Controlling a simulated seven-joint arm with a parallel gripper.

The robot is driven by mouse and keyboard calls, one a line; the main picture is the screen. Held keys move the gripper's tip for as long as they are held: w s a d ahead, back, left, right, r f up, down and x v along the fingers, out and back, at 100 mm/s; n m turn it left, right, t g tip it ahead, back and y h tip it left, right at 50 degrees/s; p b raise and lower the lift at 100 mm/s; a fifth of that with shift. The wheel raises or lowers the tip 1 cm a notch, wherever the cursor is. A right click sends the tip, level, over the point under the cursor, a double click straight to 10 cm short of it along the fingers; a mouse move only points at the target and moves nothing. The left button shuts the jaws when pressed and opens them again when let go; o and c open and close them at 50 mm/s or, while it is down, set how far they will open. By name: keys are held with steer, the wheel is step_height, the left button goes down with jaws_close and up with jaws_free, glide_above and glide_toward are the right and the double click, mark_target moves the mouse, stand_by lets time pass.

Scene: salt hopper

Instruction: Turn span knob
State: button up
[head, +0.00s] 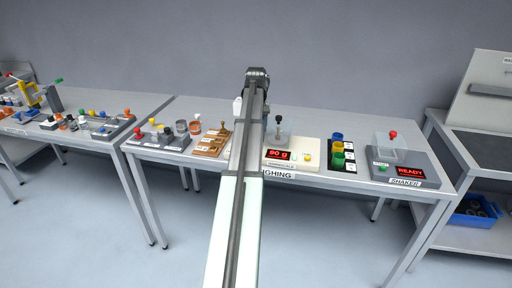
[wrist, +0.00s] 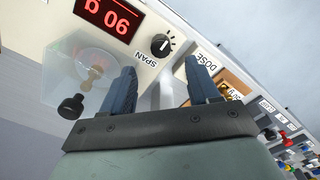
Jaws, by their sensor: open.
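The span knob (wrist: 161,44) is a small black round knob with a white pointer line, on a cream panel beside the printed SPAN label (wrist: 145,60). It shows in the wrist view ahead of my fingers. The knob appears beyond the gap between the fingertips, and no contact shows. In the head view my arm covers this part of the weighing unit (head: 298,147), so the knob and fingers are hidden there.
A red display (wrist: 108,18) reads 90 g, upside down in the wrist view. A clear box with a black-knobbed lid (wrist: 72,105) stands left of my fingers there. A DOSE panel (wrist: 204,62) lies to the right. The shaker (head: 404,165) stands farther right in the head view.

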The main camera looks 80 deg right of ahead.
step_height(320, 180, down, 9)
stand_by(0.4)
steer(key=shift+c, duration=0.3)
steer(key=c, duration=1)
steer(key=shift+m, duration=0.3)
steer(key=shift+w+m, duration=0.1)
steer(key=shift+m, duration=2.5)
